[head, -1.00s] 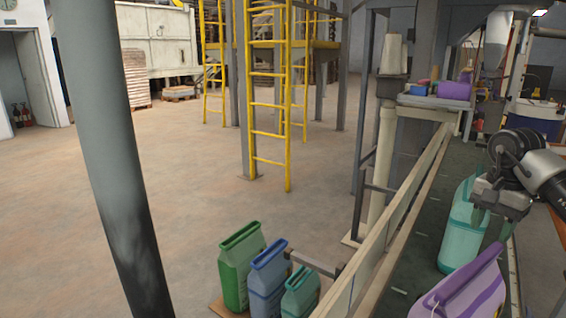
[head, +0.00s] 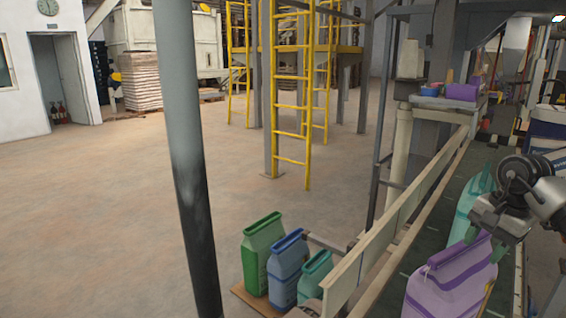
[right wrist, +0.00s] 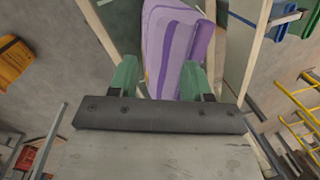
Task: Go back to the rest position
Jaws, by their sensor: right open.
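My right gripper (head: 478,230) is over the conveyor at the right of the head view. In the right wrist view its two green fingers (right wrist: 158,80) stand apart with nothing held between them. A purple and lilac sack (head: 452,282) stands on the conveyor just in front of the gripper in the head view. In the right wrist view the purple sack (right wrist: 170,40) lies beyond the fingertips; I cannot tell whether they touch it. A teal sack (head: 468,207) is behind it, partly hidden by the gripper. My left gripper is not in view.
The dark conveyor (head: 412,258) has a pale side rail (head: 400,205). Green (head: 262,258), blue (head: 287,270) and teal (head: 314,277) sacks stand on a low board at left. A grey post (head: 188,160) rises close by. A yellow ladder (head: 291,105) stands beyond open floor.

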